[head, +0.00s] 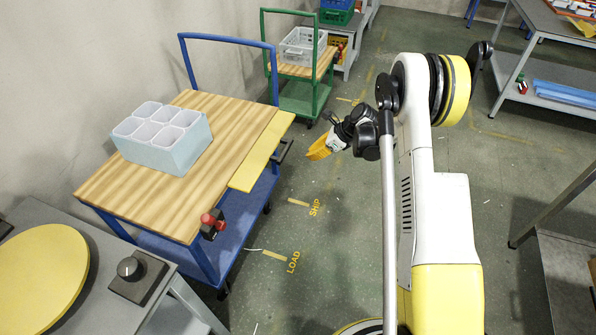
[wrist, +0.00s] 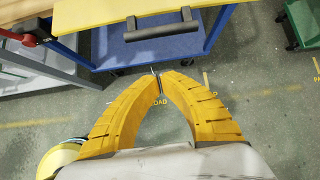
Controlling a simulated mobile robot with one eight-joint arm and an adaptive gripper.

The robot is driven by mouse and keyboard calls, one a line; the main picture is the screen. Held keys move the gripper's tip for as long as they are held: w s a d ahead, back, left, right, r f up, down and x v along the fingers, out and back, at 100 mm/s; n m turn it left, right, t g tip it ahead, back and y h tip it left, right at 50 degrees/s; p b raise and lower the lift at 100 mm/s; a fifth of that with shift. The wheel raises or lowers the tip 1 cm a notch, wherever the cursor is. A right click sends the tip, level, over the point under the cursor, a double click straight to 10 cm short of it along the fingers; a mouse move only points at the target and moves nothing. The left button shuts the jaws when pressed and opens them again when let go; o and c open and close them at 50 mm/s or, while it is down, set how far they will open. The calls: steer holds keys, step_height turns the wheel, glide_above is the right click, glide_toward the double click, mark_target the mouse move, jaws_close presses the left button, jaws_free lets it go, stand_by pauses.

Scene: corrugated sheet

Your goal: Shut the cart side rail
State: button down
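The blue cart (head: 172,247) has a wooden top. Its side rail, a yellow panel (head: 262,152), lies roughly level along the top's right edge. A dark bar handle (head: 286,151) sits at the rail's outer side. In the wrist view, the yellow rail (wrist: 120,12) and the handle (wrist: 162,31) are at the top of the picture. My gripper (head: 318,154) is to the right of the handle and apart from it. The wrist view shows its yellow fingertips (wrist: 159,77) together, with nothing seen between them. A red-knobbed black device (head: 211,222) is at the cart's near corner.
A pale blue compartment box (head: 160,154) stands on the cart top. A green cart (head: 304,96) with a grey crate is behind. A grey table (head: 98,255) with a yellow disc and a knob box is at front left. Floor right of the cart is clear.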

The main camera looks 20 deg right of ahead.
steer(key=s+d+f+b+x, duration=0.1)
steer(key=b+x, duration=0.4)
steer(key=x, duration=0.6)
steer(key=shift+w+a+r+b, duration=0.1)
steer(key=shift+w+a+r, duration=0.2)
steer(key=shift+r, duration=0.4)
steer(key=shift+w+a+r+b, duration=0.1)
steer(key=shift+w+a+r, duration=0.25)
steer(key=shift+r, duration=0.35)
steer(key=shift+w+a+r+b, duration=0.15)
steer(key=shift+a+r, duration=0.25)
steer(key=shift+r, duration=0.3)
